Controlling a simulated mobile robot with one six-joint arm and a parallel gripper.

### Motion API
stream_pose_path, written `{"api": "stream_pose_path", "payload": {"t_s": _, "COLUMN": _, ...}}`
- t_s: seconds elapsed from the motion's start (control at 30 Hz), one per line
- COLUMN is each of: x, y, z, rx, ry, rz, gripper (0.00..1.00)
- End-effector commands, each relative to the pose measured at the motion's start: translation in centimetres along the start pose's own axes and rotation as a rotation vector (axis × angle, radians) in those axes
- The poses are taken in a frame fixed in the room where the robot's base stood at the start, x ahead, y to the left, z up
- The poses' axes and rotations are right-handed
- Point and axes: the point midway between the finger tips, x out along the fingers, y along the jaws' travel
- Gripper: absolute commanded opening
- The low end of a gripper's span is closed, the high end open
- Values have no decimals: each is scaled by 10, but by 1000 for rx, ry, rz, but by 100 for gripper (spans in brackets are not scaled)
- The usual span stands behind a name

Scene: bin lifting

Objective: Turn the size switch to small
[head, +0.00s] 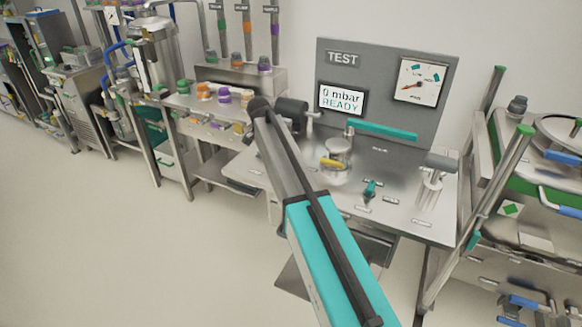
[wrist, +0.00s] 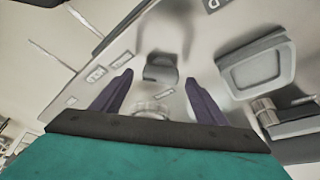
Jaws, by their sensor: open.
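A small teal turning knob (head: 370,188) stands on the steel bench top in the head view, with small labels around it. It looks like the size switch, but the label text is too small to read. My gripper (wrist: 160,77) is open, with two purple fingers apart in the wrist view. A dark grey block (wrist: 160,68) shows between the fingertips, and I cannot tell whether it is touched. In the head view my arm reaches over the bench's left side, and I cannot make out the fingers there.
A grey TEST panel (head: 343,58) stands behind the bench, with a READY display (head: 341,99) and a dial (head: 417,82). A teal bar (head: 382,130), a yellow-handled fitting (head: 332,163) and a grey block on metal posts (head: 440,162) surround the knob. A larger grey block (wrist: 258,68) is right of my fingers.

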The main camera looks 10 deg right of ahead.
Motion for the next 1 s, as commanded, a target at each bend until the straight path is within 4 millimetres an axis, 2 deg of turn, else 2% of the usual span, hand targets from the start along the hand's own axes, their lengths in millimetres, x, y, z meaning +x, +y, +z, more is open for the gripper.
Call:
{"api": "stream_pose_path", "payload": {"t_s": 0.7, "x": -101, "y": 0, "z": 1, "rx": 0, "ry": 2, "rz": -1, "gripper": 67}}
{"api": "stream_pose_path", "payload": {"t_s": 0.83, "x": -114, "y": 1, "z": 1, "rx": 1, "ry": 2, "rz": 0, "gripper": 67}}
{"api": "stream_pose_path", "payload": {"t_s": 1.0, "x": -122, "y": 1, "z": 0, "rx": 1, "ry": 2, "rz": 2, "gripper": 67}}
